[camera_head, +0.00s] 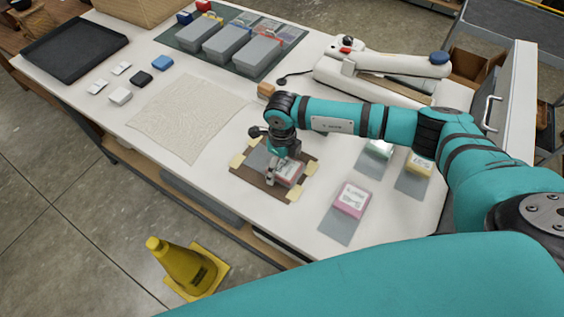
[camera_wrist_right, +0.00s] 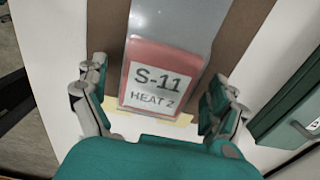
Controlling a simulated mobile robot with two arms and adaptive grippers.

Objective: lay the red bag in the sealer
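The red bag (camera_wrist_right: 163,58) shows in the wrist view with a white label reading "S-11 HEAT 2" and a grey flat sleeve above it. In the head view the red bag (camera_head: 291,174) lies on a brown board (camera_head: 298,192) with pale yellow corner pieces, partly hidden by my gripper. My right gripper (camera_head: 273,179) is low over the bag. In the wrist view its fingers (camera_wrist_right: 158,103) are apart, one each side of the bag, with gaps showing. The sealer seems to be the white long-armed device (camera_head: 385,72) at the back right. My left gripper is out of view.
A wooden block (camera_head: 266,90) sits behind my wrist. Grey boxes (camera_head: 227,42) stand at the back. A cream mat (camera_head: 185,115) lies left.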

